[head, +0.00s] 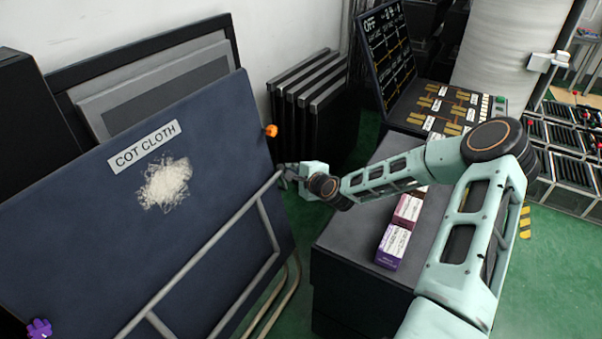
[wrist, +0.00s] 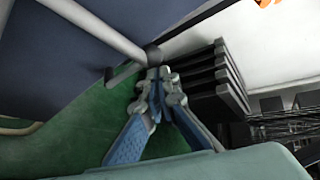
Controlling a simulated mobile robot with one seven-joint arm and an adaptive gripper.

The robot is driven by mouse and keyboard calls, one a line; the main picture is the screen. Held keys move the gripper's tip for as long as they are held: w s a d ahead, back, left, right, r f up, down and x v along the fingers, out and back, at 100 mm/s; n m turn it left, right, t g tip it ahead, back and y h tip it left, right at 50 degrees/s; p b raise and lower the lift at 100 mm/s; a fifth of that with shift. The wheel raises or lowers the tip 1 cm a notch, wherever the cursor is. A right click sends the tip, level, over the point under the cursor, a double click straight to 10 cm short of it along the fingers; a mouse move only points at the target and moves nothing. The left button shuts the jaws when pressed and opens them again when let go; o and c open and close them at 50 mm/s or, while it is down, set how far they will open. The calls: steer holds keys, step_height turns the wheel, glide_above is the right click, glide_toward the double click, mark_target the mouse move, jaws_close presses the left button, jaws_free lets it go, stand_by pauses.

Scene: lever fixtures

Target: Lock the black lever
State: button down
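The black lever (wrist: 124,73) is a short dark bar at the end of a grey metal rail, beside a round black joint (wrist: 153,55) in the wrist view. My gripper (wrist: 162,75) has its fingertips close together just below that joint, to the right of the lever's free end. Nothing clear shows between the fingertips, and I cannot tell whether they touch the joint. In the head view my gripper (head: 284,172) is at the upper end of the rail (head: 240,212). The lever is too small to make out there.
Black slatted panels (head: 312,110) stand behind my gripper. A grey-topped cabinet (head: 352,235) with small boxes (head: 393,246) lies under my arm.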

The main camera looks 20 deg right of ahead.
steer(key=v, duration=1)
steer(key=shift+s, duration=0.25)
steer(key=shift+d+r, duration=0.1)
